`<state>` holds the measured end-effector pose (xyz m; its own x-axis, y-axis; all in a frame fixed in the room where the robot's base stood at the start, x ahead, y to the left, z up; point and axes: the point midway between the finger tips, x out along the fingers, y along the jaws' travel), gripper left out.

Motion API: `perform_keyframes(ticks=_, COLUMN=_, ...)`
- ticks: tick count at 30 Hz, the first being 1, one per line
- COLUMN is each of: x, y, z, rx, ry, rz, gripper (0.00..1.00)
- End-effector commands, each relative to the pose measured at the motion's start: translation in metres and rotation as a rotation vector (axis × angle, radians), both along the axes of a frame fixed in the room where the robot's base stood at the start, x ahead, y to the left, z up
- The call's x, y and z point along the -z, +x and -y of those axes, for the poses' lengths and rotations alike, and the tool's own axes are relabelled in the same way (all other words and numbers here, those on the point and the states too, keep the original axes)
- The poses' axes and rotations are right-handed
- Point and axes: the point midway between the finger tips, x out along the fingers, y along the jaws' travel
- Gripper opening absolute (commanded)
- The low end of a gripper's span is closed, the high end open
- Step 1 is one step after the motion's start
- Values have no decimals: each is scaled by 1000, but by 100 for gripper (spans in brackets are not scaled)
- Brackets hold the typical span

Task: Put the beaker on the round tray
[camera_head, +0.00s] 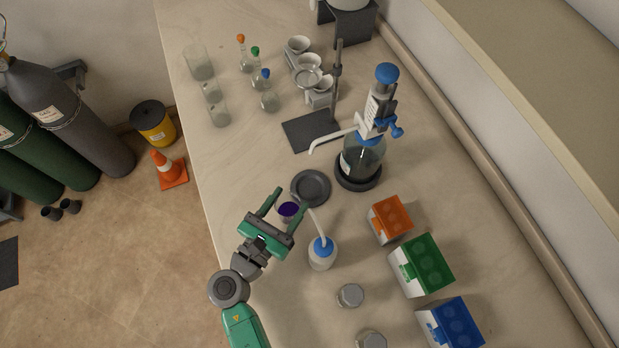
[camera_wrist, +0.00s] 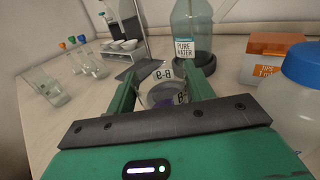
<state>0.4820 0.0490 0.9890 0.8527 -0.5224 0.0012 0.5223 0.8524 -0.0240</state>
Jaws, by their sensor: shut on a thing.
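The beaker (camera_head: 287,211) is a small clear vessel with purple contents. My gripper (camera_head: 289,199) is shut on it, with one green finger on each side. In the wrist view the beaker (camera_wrist: 163,90) sits between the fingers of my gripper (camera_wrist: 171,72), roughly upright, with a "B-8" label and purple showing low in it. The round tray (camera_head: 312,187) is a dark grey disc on the bench, empty where visible. In the head view the beaker is just below and left of the tray; its height over the bench is hard to tell.
A pure water dispenser bottle (camera_head: 363,158) stands on a dark base right of the tray. A blue-capped wash bottle (camera_head: 321,253) is close right of my gripper. Orange (camera_head: 391,218), green (camera_head: 421,265) and blue boxes (camera_head: 450,325) stand farther right. Glassware (camera_head: 217,113) is at the back left.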

Motion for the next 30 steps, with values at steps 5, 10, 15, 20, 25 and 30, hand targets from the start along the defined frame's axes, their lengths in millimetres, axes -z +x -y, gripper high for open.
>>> perform_keyframes(ticks=5, x=1, y=46, z=28, rx=2, ry=1, rz=1, gripper=24)
perform_keyframes(ticks=10, x=1, y=68, z=42, rx=1, ry=0, rz=0, gripper=24)
perform_keyframes(ticks=15, x=0, y=72, z=43, rx=-1, ry=-1, rz=-1, gripper=24)
perform_keyframes(ticks=20, x=12, y=84, z=51, rx=0, ry=-1, rz=-3, gripper=24)
perform_keyframes(ticks=25, x=38, y=83, z=50, rx=-1, ry=-1, rz=-2, gripper=24)
perform_keyframes(ticks=30, x=35, y=83, z=51, rx=0, ry=0, rz=-1, gripper=24)
